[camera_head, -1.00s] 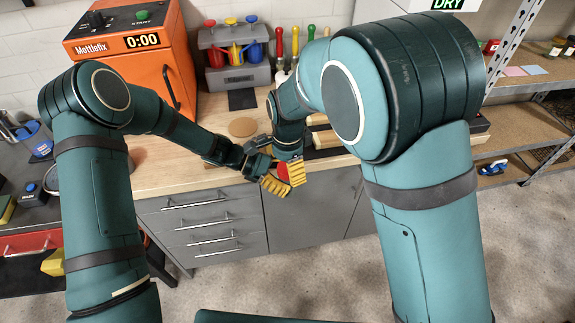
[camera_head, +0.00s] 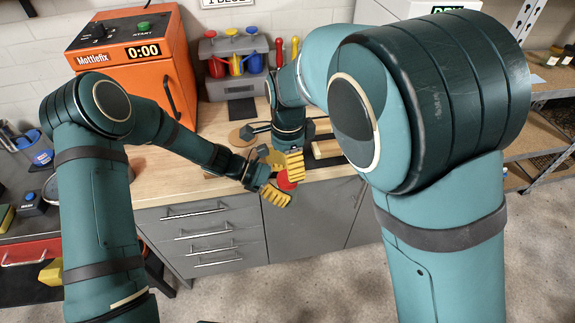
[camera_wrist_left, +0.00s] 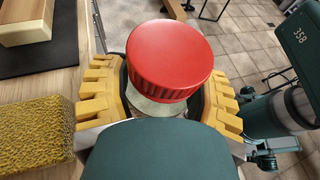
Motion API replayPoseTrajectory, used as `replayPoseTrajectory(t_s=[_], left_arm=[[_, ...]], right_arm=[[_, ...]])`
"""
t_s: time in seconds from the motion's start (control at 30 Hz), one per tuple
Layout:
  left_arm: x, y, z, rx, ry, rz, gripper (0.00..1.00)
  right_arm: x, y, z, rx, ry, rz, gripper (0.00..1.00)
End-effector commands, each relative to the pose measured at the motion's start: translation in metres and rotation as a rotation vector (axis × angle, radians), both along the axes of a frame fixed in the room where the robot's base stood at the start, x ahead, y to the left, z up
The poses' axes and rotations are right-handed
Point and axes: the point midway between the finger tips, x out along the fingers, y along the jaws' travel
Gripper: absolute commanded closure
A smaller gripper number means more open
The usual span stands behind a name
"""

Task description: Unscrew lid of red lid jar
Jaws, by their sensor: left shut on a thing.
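The jar's red lid (camera_wrist_left: 170,55) is a ribbed screw cap. In the left wrist view it sits over the clear jar (camera_wrist_left: 155,105) between my yellow fingers; most of the jar is hidden. My left gripper (camera_wrist_left: 162,100) is shut on the jar. In the head view, the lid (camera_head: 287,181) shows at the left gripper (camera_head: 277,190), in front of the counter edge. My right gripper (camera_head: 279,157) is just above and behind the lid, its yellow fingers spread open, apart from the lid in the left wrist view.
A yellow sponge (camera_wrist_left: 32,132) and a wooden block on a dark mat (camera_wrist_left: 62,55) are near the left gripper. Grey drawers (camera_head: 203,238) stand below.

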Motion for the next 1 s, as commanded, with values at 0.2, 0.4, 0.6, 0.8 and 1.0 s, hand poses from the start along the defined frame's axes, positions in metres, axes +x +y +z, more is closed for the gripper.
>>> replayPoseTrajectory(t_s=[0.2,0.4,0.6,0.8,1.0], left_arm=[[0.0,0.0,0.0,-0.001,0.0,0.0,1.0],[0.0,0.0,0.0,-0.001,0.0,0.0,1.0],[0.0,0.0,0.0,-0.001,0.0,0.0,1.0],[0.0,0.0,0.0,-0.001,0.0,0.0,1.0],[0.0,0.0,0.0,-0.001,0.0,0.0,1.0]], right_arm=[[-0.001,0.001,0.014,0.006,0.0,-0.137,0.18],[-0.001,0.001,-0.01,0.005,0.003,-0.144,0.18],[0.0,0.001,-0.039,0.004,0.002,-0.144,0.18],[0.001,0.001,-0.058,0.006,0.0,-0.143,0.18],[0.001,0.001,-0.062,0.008,0.0,-0.142,0.18]])
